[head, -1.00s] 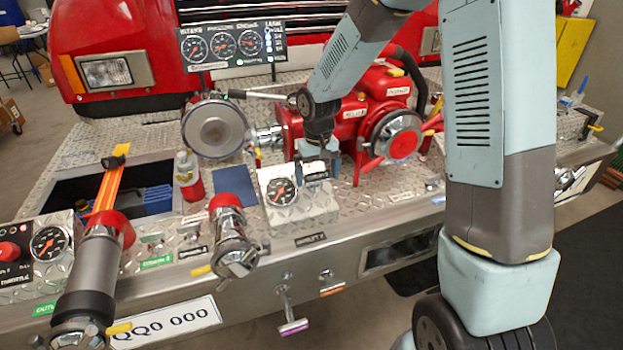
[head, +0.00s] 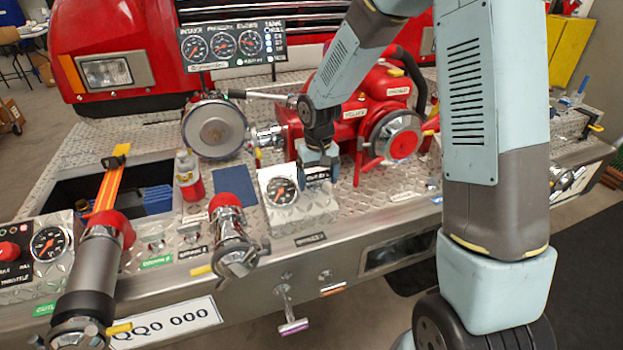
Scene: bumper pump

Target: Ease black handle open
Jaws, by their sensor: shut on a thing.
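My gripper (head: 318,166) points down at the right part of the silver gauge box (head: 297,218), just right of its round gauge (head: 282,191). It is shut on the black handle, which is mostly hidden behind the fingers. I cannot make out the handle's exact angle. A small dark label plate (head: 317,175) shows at the fingers.
The red pump (head: 355,115) with its capped outlet (head: 397,138) stands close behind and right of my gripper. A round silver cap (head: 214,128) is to the left. Chrome outlets (head: 232,232) and a red-white bottle (head: 188,177) stand nearer the left. The tread plate (head: 400,188) has free room.

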